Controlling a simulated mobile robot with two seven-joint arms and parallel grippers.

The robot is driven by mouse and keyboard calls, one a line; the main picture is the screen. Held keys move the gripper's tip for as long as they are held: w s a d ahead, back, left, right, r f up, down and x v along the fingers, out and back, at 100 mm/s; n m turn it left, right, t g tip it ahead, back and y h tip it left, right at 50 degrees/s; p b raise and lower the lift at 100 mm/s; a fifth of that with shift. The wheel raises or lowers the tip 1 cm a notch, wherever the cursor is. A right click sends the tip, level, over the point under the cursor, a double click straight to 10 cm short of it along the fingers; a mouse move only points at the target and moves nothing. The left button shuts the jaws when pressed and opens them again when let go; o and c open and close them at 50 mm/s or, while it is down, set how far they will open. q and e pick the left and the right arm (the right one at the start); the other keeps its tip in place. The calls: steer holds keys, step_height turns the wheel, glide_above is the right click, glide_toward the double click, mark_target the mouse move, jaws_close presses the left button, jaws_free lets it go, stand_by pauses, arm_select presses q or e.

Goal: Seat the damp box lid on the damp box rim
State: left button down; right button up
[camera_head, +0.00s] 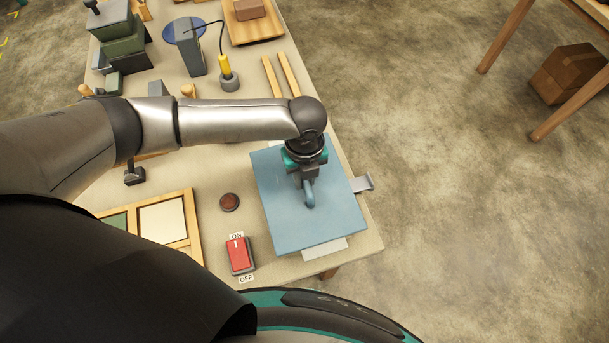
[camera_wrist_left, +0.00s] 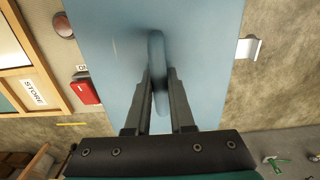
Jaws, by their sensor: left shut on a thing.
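The damp box lid (camera_head: 285,215) is a flat blue square plate with a blue bar handle (camera_head: 310,198) on top. My left gripper (camera_head: 308,181) comes down from above and is shut on this handle. In the left wrist view the two fingers (camera_wrist_left: 160,80) stand on either side of the handle (camera_wrist_left: 157,50), and the lid (camera_wrist_left: 205,55) fills the middle. The damp box and its rim are mostly hidden under the lid. A pale edge (camera_head: 326,251) shows below the lid's near side. I cannot tell whether the lid touches the rim. My right gripper is not in view.
A grey metal bracket (camera_head: 363,184) sticks out right of the lid. A red switch (camera_head: 239,255) and a brown round knob (camera_head: 229,202) lie to its left, near a wooden tray (camera_head: 191,221). A yellow-handled tool (camera_head: 223,67) and two wooden strips (camera_head: 282,75) lie farther back.

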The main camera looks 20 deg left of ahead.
arm_select(q)
steer(key=shift+p, duration=0.3)
stand_by(0.6)
steer(key=c, duration=0.9)
jaws_free()
steer(key=shift+c, duration=0.2)
steer(key=shift+r, duration=0.1)
steer(key=shift+r+p, duration=1.6)
steer(key=shift+p, duration=0.4)
steer(key=shift+r, duration=0.1)
steer(key=o, duration=0.6)
steer(key=shift+c, duration=0.2)
